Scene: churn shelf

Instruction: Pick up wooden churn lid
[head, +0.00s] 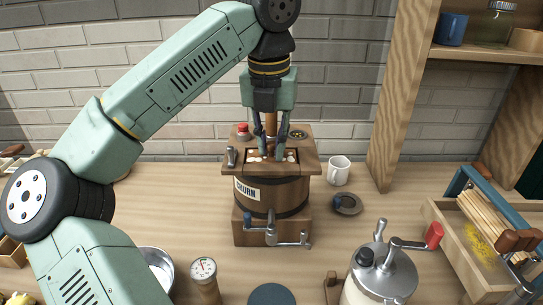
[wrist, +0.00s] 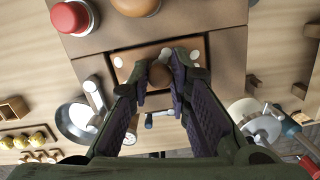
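The wooden churn (head: 272,194), a barrel with a square top, stands upright on the table. Its wooden lid (head: 287,155) appears as a brown panel with pale round spots, set in the top; it also shows in the wrist view (wrist: 196,47). A brown round-ended post (wrist: 158,74) rises at the lid. My gripper (head: 271,148) points straight down over the churn, fingertips either side of the post and close to the lid. The fingers are apart, in the wrist view too (wrist: 160,80). Contact with the post is hard to tell; the fingers partly hide the lid.
A white mug (head: 339,170) and grey dish (head: 347,203) stand right. A shelf post (head: 402,95) rises beyond. A metal canister (head: 380,275) stands front right.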

